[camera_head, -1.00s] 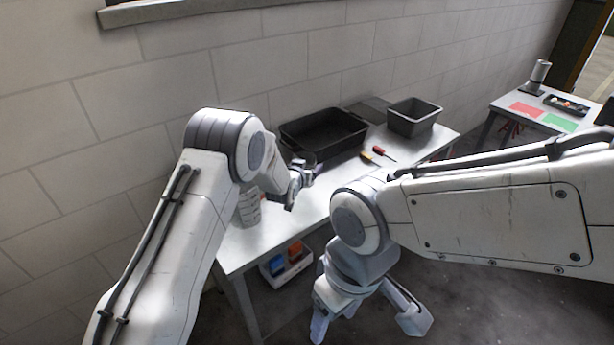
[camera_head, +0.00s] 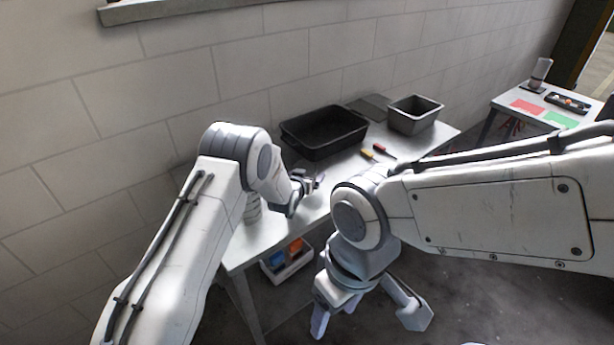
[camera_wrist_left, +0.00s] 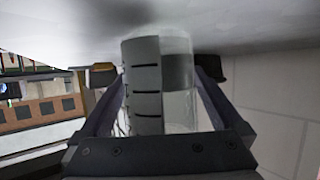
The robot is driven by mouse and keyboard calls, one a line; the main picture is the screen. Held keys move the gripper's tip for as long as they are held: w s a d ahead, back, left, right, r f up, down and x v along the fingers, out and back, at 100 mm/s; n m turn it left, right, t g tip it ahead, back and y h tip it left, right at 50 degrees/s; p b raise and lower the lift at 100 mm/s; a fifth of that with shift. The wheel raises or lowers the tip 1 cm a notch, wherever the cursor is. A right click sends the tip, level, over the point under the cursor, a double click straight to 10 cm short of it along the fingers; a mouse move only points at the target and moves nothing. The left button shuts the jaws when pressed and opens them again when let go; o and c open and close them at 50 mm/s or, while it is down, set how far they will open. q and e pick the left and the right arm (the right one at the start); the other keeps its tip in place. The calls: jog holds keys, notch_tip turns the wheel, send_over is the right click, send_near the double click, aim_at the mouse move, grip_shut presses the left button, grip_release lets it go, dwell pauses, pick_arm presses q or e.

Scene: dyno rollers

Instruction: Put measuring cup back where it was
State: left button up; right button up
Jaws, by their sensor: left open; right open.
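A clear measuring cup (camera_wrist_left: 160,85) with a pale strip and black level marks is between my left gripper's fingers in the left wrist view, its end against the pale table surface. My left gripper (camera_head: 314,184) is open and low over the workbench in the head view; the wrist view shows a finger on each side of the cup. A pale marked cylinder (camera_head: 252,209) stands on the bench, partly hidden behind my left arm; I cannot tell whether it is another cup. My right gripper (camera_head: 367,320) is open and empty, in front of the bench.
The workbench (camera_head: 250,245) holds a black tray (camera_head: 325,150), a grey bin (camera_head: 414,114), and yellow and red tools (camera_head: 378,149). A white bin (camera_head: 290,268) with blue and orange things sits below. A side table (camera_head: 497,108) stands at the right.

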pick_arm(q)
jog(key=shift+r, duration=0.2)
jog(key=shift+s, duration=0.25)
jog(key=b+v, duration=0.1)
jog(key=v, duration=1)
jog(key=shift+s+a+r, duration=0.1)
jog(key=shift+s+r, duration=0.05)
jog(key=shift+s, duration=0.05)
